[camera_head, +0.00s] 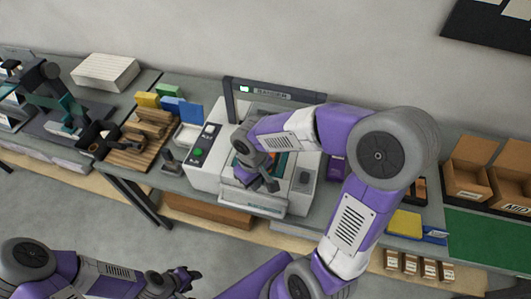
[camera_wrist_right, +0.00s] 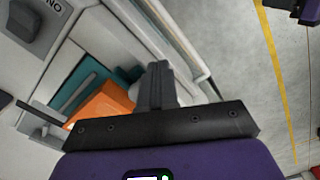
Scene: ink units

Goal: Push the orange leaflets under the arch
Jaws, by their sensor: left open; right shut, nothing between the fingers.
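The orange leaflets (camera_wrist_right: 102,108) lie on a teal surface inside the white machine, just left of my right fingers in the right wrist view. In the head view only a small orange patch (camera_head: 281,162) shows past my right arm. A dark arch (camera_head: 272,92) with a green-lit display stands over the back of the machine. My right gripper (camera_head: 265,184) is shut and empty, low over the machine's front part; its fingers (camera_wrist_right: 156,85) point down beside the leaflets. I cannot tell if they touch. My left gripper (camera_head: 190,276) is open and empty, in front of the table.
The white machine (camera_head: 204,178) has a control panel with a green button. To its left stand a wooden rack (camera_head: 150,125) and colored boxes. To its right are a yellow pad (camera_head: 405,223), cardboard bins (camera_head: 467,172) and a green mat (camera_head: 480,240).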

